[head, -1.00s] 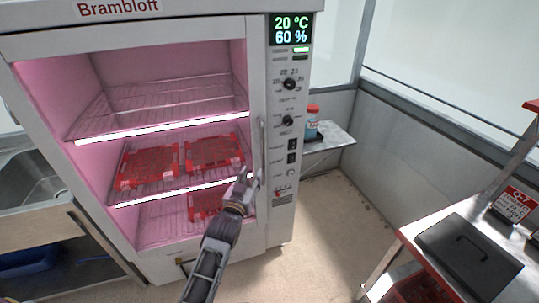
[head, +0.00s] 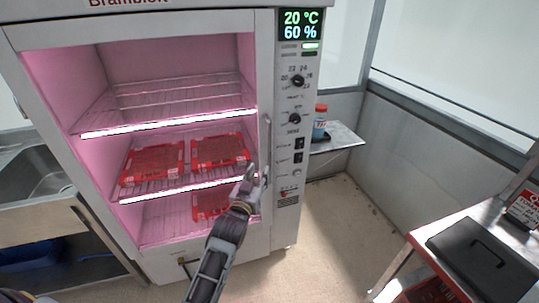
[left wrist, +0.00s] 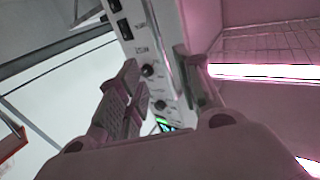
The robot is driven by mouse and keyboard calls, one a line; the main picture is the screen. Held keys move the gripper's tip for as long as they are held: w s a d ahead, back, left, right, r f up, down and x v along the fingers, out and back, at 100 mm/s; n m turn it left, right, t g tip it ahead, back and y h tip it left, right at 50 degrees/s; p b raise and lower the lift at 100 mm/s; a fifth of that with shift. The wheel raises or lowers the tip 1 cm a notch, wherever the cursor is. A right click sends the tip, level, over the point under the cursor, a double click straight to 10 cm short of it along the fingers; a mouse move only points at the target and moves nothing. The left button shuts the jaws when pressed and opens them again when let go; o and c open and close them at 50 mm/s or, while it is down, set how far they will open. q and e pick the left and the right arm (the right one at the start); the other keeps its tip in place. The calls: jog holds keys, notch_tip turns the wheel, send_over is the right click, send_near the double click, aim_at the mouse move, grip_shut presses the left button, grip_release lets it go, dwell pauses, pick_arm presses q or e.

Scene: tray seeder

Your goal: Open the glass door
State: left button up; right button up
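The glass door (head: 190,115) is shut on the front of the white cabinet, and the shelves show through it. Its slim vertical handle (head: 267,137) is on the door's right edge. My left gripper (head: 257,175) is at the handle's lower end, in front of the door. In the left wrist view its two fingers (left wrist: 162,92) stand apart, with the cabinet's edge and control panel seen between them. I cannot tell whether the fingers touch the handle. My right gripper is not in view.
Red trays (head: 152,165) lie on the lit shelves inside. The control panel (head: 297,118) is right of the door. A sink (head: 38,172) stands at the left. A bench with a black case (head: 482,257) is at the right. The floor between is clear.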

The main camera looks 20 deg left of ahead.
pick_arm(q)
send_near(269, 153)
jog(key=shift+w, duration=5.4)
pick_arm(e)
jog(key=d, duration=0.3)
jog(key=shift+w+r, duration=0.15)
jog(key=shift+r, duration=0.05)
